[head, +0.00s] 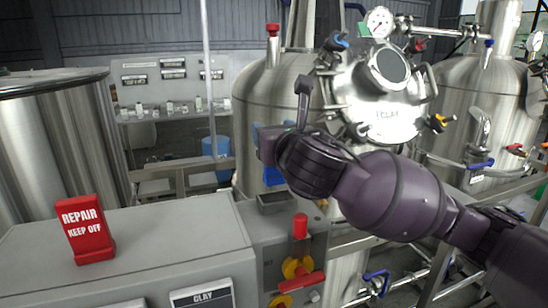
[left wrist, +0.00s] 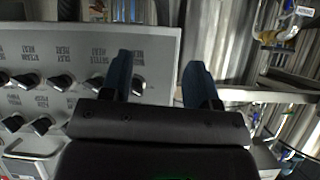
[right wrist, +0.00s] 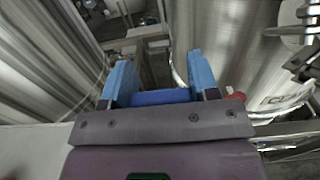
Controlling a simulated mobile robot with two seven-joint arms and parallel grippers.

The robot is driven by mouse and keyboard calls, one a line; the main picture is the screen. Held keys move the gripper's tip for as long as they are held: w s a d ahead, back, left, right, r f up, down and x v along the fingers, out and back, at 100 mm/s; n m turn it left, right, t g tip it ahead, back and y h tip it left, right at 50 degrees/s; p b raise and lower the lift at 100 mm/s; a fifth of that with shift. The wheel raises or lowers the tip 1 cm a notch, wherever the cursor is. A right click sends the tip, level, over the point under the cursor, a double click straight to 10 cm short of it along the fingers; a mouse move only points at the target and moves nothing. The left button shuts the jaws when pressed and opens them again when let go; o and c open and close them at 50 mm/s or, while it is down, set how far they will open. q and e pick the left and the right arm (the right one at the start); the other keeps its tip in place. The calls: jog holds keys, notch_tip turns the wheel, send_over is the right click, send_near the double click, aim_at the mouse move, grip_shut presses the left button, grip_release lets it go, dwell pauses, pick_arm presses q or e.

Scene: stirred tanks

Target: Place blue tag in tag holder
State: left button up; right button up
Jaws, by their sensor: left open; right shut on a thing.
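My right gripper (right wrist: 160,66) is shut on the blue tag (right wrist: 160,97), which lies between its two blue fingers in the right wrist view. In the head view the blue tag (head: 273,176) hangs below the right hand, just above a dark grey open holder (head: 275,205) on the panel's back edge. I cannot tell whether the tag touches that holder. A red "REPAIR KEEP OFF" tag (head: 84,228) stands upright in a red base at the left. My left gripper (left wrist: 158,66) is open and empty, and shows only in the left wrist view.
A grey cabinet top (head: 150,235) fills the front left, mostly clear. A red knob (head: 300,226) and a red-yellow valve handle (head: 298,274) stick out beside the holder. Steel tanks (head: 255,105) stand behind. The left wrist view shows a knob panel (left wrist: 60,75).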

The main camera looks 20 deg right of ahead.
aim_at(272, 177)
jog(key=shift+f, duration=2.6)
jog(key=shift+f, duration=0.1)
jog(key=o, duration=1.2)
